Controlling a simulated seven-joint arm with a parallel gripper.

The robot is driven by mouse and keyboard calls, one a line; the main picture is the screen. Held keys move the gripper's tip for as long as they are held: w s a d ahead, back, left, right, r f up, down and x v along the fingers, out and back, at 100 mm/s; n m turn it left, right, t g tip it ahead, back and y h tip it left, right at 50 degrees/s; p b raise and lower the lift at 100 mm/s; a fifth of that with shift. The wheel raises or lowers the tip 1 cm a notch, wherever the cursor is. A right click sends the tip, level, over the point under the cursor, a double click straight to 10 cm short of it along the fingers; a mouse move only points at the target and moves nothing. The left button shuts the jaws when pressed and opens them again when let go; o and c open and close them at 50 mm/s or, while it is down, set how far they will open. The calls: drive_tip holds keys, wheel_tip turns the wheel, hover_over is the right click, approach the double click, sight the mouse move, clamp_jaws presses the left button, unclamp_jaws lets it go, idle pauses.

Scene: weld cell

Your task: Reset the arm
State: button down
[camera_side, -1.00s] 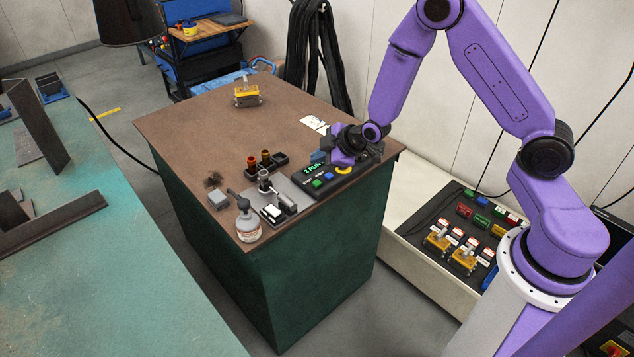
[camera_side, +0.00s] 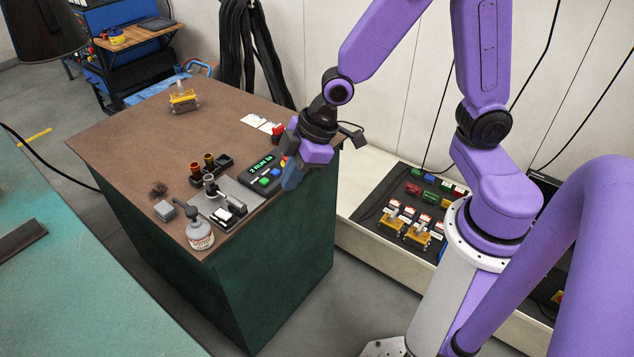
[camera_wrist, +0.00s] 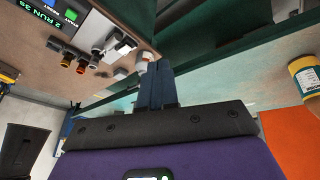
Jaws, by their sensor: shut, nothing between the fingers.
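My gripper (camera_side: 290,178) is at the right edge of the brown-topped bench (camera_side: 120,140), beside the control box (camera_side: 262,170) and partly in front of it. Its fingers are blue-grey, closed together, with nothing between them. In the wrist view the closed fingers (camera_wrist: 155,72) point up the picture, clear of any object. The control box has a lit green display reading "2 RUN" with a small number, plus green and blue buttons. It also shows at the top left of the wrist view (camera_wrist: 50,22). My purple arm rises from its base at the right.
On the bench are a bottle (camera_side: 200,236), a grey plate (camera_side: 238,198) with small fittings, a black rack (camera_side: 212,168), a grey block (camera_side: 165,211) and a yellow fixture (camera_side: 184,101). A low shelf (camera_side: 372,262) with tagged yellow parts stands right. Back-left benchtop is clear.

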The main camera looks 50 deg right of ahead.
drive_tip(key=s+d+r+g+h, duration=0.1)
drive_tip(key=s+d+r, duration=0.2)
drive_tip(key=s, duration=0.6)
drive_tip(key=s+d+r+g+h, duration=0.1)
drive_tip(key=s+d+r+g, duration=0.1)
drive_tip(key=s, duration=0.7)
drive_tip(key=shift+s+d+r+n+h, duration=0.35)
drive_tip(key=shift+d+r, duration=0.5)
drive_tip(key=shift+d, duration=0.3)
